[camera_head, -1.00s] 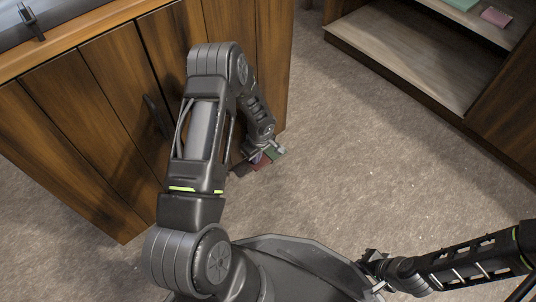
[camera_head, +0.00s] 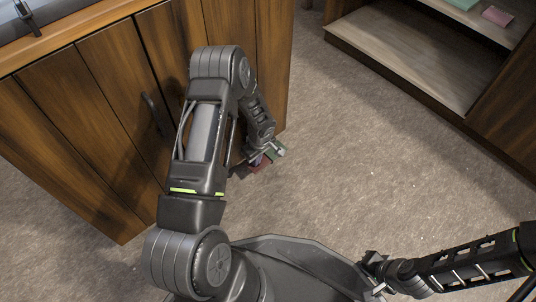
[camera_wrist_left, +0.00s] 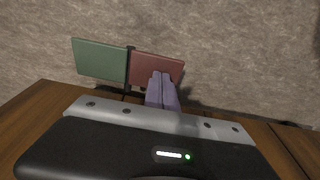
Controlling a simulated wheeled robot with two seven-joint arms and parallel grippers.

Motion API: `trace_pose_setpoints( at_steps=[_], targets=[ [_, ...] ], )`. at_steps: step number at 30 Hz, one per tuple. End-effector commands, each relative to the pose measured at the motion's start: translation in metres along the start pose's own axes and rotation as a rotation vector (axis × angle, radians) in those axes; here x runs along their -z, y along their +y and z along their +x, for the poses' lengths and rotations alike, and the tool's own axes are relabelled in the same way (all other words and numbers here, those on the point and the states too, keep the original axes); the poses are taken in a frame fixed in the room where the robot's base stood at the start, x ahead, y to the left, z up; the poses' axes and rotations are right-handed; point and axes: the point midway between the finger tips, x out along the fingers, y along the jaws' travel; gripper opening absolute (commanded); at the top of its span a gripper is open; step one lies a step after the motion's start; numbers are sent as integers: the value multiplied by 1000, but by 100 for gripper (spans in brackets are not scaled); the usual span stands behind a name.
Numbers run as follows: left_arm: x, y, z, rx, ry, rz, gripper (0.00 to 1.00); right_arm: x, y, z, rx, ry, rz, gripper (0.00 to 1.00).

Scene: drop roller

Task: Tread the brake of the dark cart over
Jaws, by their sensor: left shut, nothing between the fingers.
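The dark wooden cart (camera_head: 85,120) stands at the left in the head view. Its brake pedal sits low near the floor, with a green plate (camera_wrist_left: 100,60) and a red plate (camera_wrist_left: 156,66) side by side on a dark stem in the left wrist view. In the head view, the red plate (camera_head: 259,168) is partly hidden by my left gripper (camera_head: 260,158). My left gripper is shut and empty, its purple fingertips (camera_wrist_left: 162,74) over the red plate; I cannot tell whether they touch it. My right gripper (camera_head: 375,270) is far from the pedal, its jaws unclear.
A wooden shelf unit (camera_head: 415,60) stands at the upper right, with a green item (camera_head: 462,4) and a pink item (camera_head: 497,16) on it. The carpeted floor (camera_head: 370,165) between the cart and the shelf is clear.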

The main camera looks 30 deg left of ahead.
Motion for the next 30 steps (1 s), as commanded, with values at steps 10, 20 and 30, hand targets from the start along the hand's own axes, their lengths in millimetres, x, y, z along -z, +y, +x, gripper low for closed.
trace_pose_setpoints(
  at_steps=[10, 20, 30],
  targets=[
    [1, 0, -4, 0, 0, 0, 0, 0, -2, -4, 0, 0, 0, 0],
    [4, 0, -25, 1, 0, 0, 0, 1, -6, -17, 0, 0, 0, 0],
    [4, 0, -28, 2, 0, 0, 0, 2, -7, -19, 0, 0, 0, 0]
  ],
)
